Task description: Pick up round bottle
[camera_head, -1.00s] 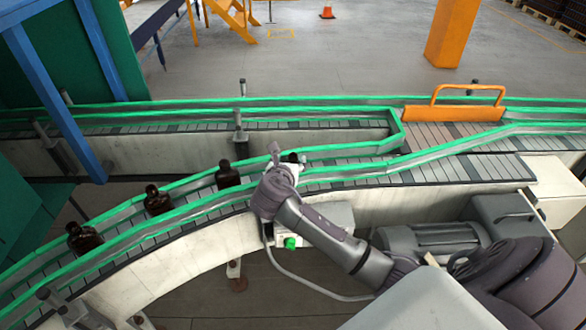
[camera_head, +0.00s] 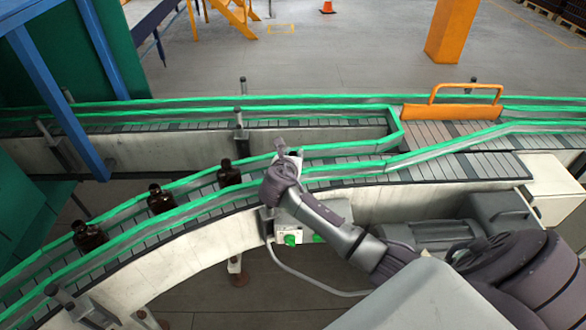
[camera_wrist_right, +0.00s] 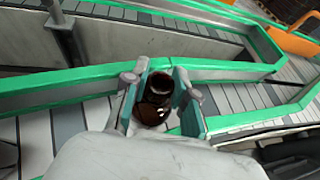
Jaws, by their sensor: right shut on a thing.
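My right gripper (camera_head: 287,153) is over the near lane of the conveyor in the head view. In the right wrist view, its two fingers (camera_wrist_right: 157,84) are shut on a dark amber bottle (camera_wrist_right: 155,98) with a round open mouth. The bottle stands between them, neck towards the camera; its lower part is hidden by the wrist. In the head view this bottle is hidden by my gripper. Three more dark bottles stand on the same lane to the left: a near one (camera_head: 229,173), a middle one (camera_head: 161,199) and a far-left one (camera_head: 89,236). My left gripper is not in view.
Green guide rails (camera_head: 340,149) line both sides of the conveyor lane (camera_head: 350,168). An orange bracket (camera_head: 452,112) spans the conveyor at the right. A control box with a green button (camera_head: 291,239) sits below my wrist. An orange post (camera_head: 456,30) stands behind.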

